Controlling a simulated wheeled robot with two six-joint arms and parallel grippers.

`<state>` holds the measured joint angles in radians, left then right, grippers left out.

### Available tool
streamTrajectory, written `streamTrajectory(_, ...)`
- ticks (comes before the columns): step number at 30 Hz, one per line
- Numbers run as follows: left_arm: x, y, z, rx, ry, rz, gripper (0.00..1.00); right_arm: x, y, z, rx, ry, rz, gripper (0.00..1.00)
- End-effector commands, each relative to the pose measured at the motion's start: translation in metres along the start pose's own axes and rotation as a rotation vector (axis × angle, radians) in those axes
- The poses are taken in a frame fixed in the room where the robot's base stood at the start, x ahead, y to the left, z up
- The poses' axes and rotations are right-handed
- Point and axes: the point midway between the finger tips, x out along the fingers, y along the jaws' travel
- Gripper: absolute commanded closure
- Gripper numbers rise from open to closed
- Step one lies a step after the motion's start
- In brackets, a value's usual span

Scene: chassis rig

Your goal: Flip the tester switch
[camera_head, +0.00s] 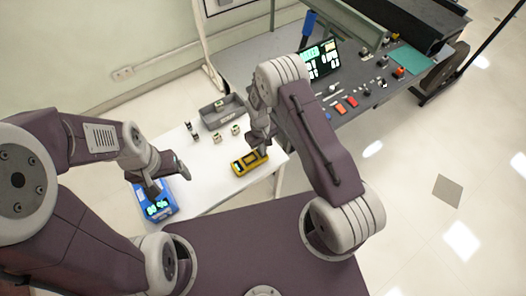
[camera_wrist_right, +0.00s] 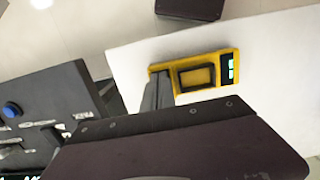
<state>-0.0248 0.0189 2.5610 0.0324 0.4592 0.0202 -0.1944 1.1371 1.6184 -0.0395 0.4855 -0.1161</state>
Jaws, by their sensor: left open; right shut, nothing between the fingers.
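A yellow device (camera_head: 243,167) with a dark recessed panel lies on the white table (camera_head: 205,172). In the right wrist view the yellow device (camera_wrist_right: 222,54) shows a small green display at its right end. My right gripper (camera_head: 262,151) is shut and empty, with its tips at the device's right end in the head view. I cannot tell whether they touch it. A blue box (camera_head: 166,209) with a lit green display stands at the table's left end. My left gripper (camera_head: 168,181) is open above and beside it. No switch lever is clear on either device.
A grey bin (camera_head: 213,122) stands at the back of the white table, with several small parts near it. A grey workbench (camera_head: 345,118) with a lit monitor (camera_head: 320,62) and several coloured items is at the right. The table's middle is clear.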

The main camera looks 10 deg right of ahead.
Motion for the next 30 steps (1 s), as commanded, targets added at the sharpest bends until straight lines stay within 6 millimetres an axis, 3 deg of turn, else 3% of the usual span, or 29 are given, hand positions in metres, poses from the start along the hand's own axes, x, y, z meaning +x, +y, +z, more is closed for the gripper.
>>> streamTrajectory(1, 0.001, 0.000, 0.000, 0.000, 0.001, 0.000, 0.18, 0.007, -0.002, 0.010, -0.001, -0.028, -0.005, 1.00)
streamTrajectory(5, 0.002, 0.000, -0.001, 0.000, 0.002, 0.000, 0.18, 0.008, -0.003, 0.011, -0.001, -0.032, -0.005, 1.00)
streamTrajectory(16, 0.011, 0.000, 0.001, 0.000, 0.001, 0.000, 0.18, 0.005, -0.003, -0.006, -0.001, -0.023, -0.004, 1.00)
streamTrajectory(24, 0.010, 0.000, 0.001, 0.000, 0.001, 0.000, 0.18, 0.003, -0.003, -0.008, -0.001, -0.021, -0.004, 1.00)
streamTrajectory(27, 0.004, 0.000, 0.000, 0.000, 0.001, 0.000, 0.18, -0.003, -0.002, -0.008, -0.001, -0.019, -0.004, 1.00)
streamTrajectory(30, -0.010, 0.000, -0.002, 0.000, 0.001, 0.000, 0.18, -0.022, -0.001, -0.006, -0.001, -0.018, -0.002, 1.00)
